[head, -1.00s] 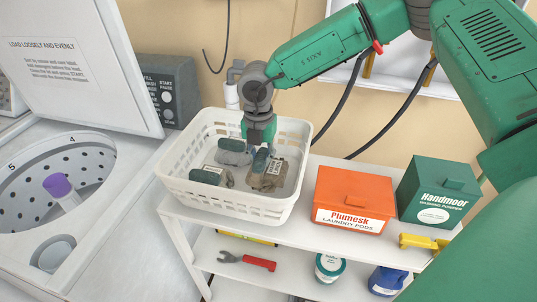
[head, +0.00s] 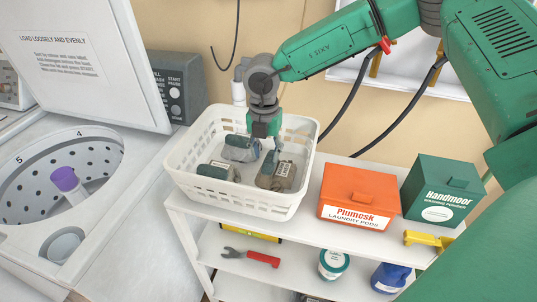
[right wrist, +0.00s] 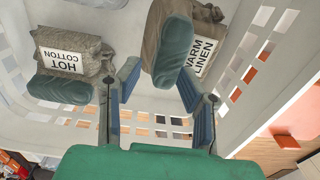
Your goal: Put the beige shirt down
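My right gripper (head: 262,150) points down into the white laundry basket (head: 240,200). Its fingers are spread apart, also in the right wrist view (right wrist: 159,85). A brown-beige cloth bundle (head: 284,174) with a teal end and a "WARM LINEN" label lies in the basket beneath the fingers; it also shows in the right wrist view (right wrist: 165,22). A greyer bundle labelled "HOT COTTON" (right wrist: 75,48) lies to its left there. In the head view, one bundle (head: 219,171) lies at front left and another (head: 241,148) behind. I cannot tell for certain which is the beige shirt. My left gripper is out of view.
The basket stands on a white shelf unit beside an open top-loading washer (head: 70,170). An orange Plumesk box (head: 358,197) and a green Handmoor box (head: 441,190) stand to its right.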

